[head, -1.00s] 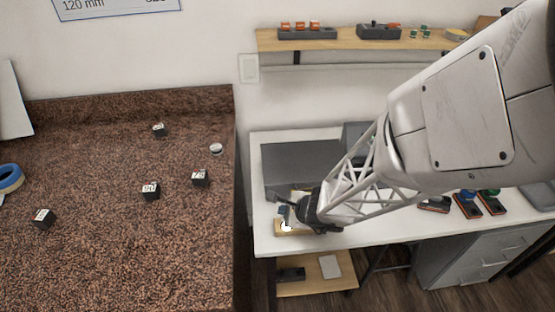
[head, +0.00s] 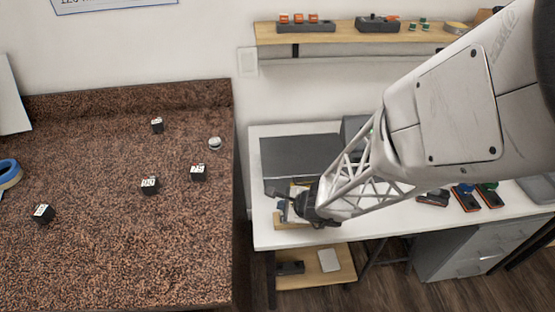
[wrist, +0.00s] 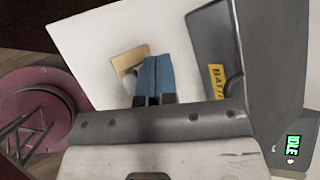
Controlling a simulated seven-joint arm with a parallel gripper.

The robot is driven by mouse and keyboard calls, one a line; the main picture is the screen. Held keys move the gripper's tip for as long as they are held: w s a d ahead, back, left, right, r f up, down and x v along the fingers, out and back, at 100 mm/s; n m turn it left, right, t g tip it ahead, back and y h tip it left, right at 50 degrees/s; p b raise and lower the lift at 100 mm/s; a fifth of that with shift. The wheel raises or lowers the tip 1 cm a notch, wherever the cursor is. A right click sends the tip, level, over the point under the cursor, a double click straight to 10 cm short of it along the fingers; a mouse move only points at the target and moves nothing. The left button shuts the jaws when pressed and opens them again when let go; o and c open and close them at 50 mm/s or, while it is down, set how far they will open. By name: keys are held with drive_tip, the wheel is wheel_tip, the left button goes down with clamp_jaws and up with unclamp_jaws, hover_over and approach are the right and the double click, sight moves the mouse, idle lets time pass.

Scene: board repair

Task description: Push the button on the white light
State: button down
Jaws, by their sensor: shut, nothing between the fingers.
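The wooden board (head: 292,227) lies at the front left of the white bench, and it also shows in the wrist view (wrist: 124,62) beside my fingertips. A small pale part on the board in the wrist view may be the white light; it is partly hidden behind my fingers, and I cannot make out its button. My gripper (head: 286,207) is low over the board in the head view. In the wrist view its blue fingers (wrist: 155,74) are shut together with nothing between them. I cannot tell whether the fingertips touch anything.
A dark grey box with a yellow battery label (wrist: 216,80) stands right of my fingers. A display reading IDLE (wrist: 292,145) is at the lower right. The white bench top (head: 262,238) has a grey panel (head: 298,158) behind. A brown granite counter (head: 100,240) lies left.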

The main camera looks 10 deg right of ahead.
drive_tip(key=shift+r, duration=0.9)
wheel_tip(320, 180, up, 6)
idle(0.9)
drive_tip(key=shift+r, duration=0.1)
